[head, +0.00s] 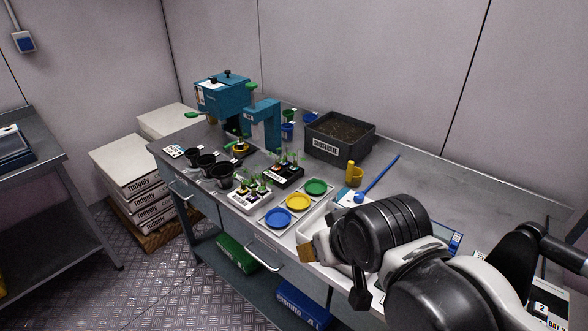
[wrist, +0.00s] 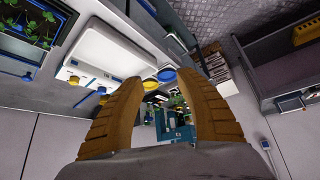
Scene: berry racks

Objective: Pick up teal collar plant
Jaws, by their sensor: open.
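Small green seedlings stand in a white tray (head: 250,205) and a dark tray (head: 284,182) on the metal bench. Their collars are too small for me to tell which is teal. In the wrist view, leafy plants (wrist: 38,28) show at the top left, with no collar I can identify as teal. My gripper (wrist: 158,77) is open, with its two tan ribbed fingers apart and nothing held between them. In the head view, my gripper (head: 307,253) is at the front edge of the bench, to the right of the seedling trays, and mostly hidden by my wrist.
Blue (head: 278,218), yellow (head: 298,202) and green (head: 316,187) dishes lie between the seedling trays and my arm. A substrate bin (head: 325,149), a yellow cup (head: 354,174) and a teal machine (head: 222,96) stand farther back. Black pots (head: 221,176) line the left.

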